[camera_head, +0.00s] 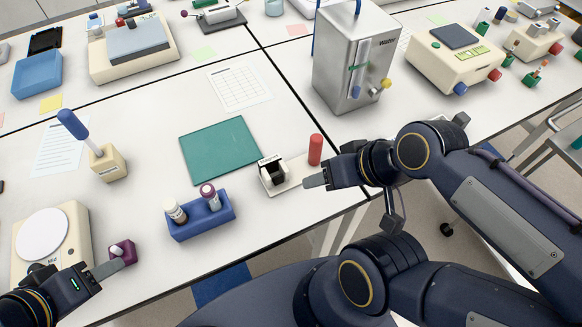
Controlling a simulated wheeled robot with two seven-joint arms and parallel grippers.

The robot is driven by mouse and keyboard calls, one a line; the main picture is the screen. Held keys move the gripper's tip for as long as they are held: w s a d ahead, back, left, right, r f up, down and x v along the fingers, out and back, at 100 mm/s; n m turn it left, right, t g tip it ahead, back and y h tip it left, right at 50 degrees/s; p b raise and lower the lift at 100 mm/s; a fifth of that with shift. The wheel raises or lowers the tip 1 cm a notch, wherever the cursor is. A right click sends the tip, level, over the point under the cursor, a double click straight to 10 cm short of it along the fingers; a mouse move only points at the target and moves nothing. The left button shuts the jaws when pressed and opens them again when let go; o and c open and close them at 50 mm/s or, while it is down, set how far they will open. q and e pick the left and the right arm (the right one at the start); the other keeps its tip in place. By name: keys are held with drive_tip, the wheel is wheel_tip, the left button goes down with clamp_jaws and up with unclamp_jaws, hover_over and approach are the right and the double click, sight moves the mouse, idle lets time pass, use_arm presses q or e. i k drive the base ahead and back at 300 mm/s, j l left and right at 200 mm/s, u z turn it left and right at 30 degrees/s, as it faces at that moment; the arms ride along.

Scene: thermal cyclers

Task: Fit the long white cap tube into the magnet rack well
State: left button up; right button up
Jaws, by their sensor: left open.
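A tube with a white cap (175,209) stands in the left part of a blue tube rack (204,228). A purple-capped tube (210,195) stands to its right in the same rack. The magnet rack (274,174), a pale block with a dark opening on a light base plate, is behind and right of the blue rack. My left gripper (112,266) is at the lower left, open, its tip beside a small purple block (122,253), well left of the tubes. My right gripper (317,181) is just right of the magnet rack; its finger gap is unclear.
A red cylinder (315,150) stands by the magnet rack. A green mat (220,150) lies behind the blue rack. A scale (50,240) and a blue-handled tool in a beige stand (106,163) are at left. A grey metal unit (350,60) stands at the back. The table's front edge is near.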

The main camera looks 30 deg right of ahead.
sight(298, 169)
drive_tip(key=k, duration=0.6)
drive_tip(key=j+z, duration=0.15)
drive_tip(key=z, duration=1.85)
drive_tip(key=k+j+z, duration=0.15)
drive_tip(key=k+j, duration=0.3)
drive_tip(key=j, duration=0.15)
drive_tip(key=k+j+z, duration=0.1)
drive_tip(key=k+j, duration=0.4)
drive_tip(key=j, duration=0.1)
